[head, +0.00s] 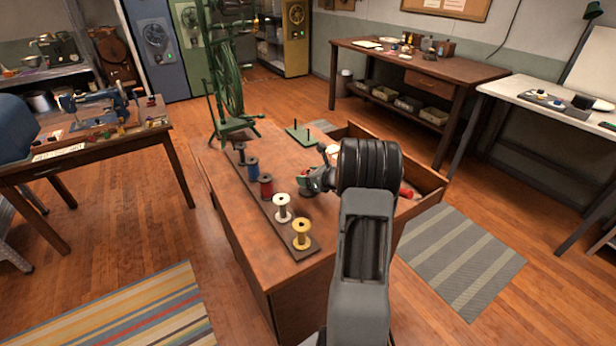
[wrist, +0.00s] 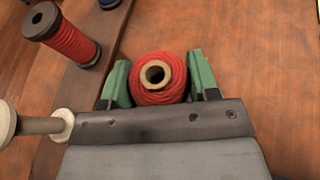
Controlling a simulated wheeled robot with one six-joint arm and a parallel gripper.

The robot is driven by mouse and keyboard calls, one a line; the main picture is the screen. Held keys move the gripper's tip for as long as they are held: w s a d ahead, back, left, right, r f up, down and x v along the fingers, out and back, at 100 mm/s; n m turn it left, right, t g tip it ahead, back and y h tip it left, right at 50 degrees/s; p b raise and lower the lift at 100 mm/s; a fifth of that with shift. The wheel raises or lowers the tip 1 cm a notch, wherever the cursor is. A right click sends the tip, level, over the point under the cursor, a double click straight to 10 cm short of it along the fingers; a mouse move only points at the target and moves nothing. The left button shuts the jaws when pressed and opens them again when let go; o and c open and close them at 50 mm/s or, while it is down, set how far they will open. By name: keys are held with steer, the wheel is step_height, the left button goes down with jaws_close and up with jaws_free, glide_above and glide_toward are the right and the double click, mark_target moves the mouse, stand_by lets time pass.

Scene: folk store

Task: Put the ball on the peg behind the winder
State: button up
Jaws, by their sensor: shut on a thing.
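A red ball of yarn (wrist: 158,78) with a hollow core is between the green fingers of my gripper (wrist: 160,82), which is shut on it. In the head view my gripper (head: 305,175) is over the wooden worktop, right of the spool row; the ball is mostly hidden there. A tall green device with a wheel, which looks like the winder (head: 228,85), stands at the worktop's far left. A green board with dark upright pegs (head: 303,132) sits at the far edge, right of the winder.
A rack (head: 270,217) with several spools runs along the worktop's left side, including red (head: 266,187), white (head: 282,208) and yellow (head: 302,234) ones. The worktop between rack and pegs looks clear.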

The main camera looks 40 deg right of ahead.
steer(key=shift+f+b, duration=1.05)
steer(key=shift+f, duration=0.3)
steer(key=o, duration=1)
steer(key=v, duration=1.2)
steer(key=shift+d, duration=0.1)
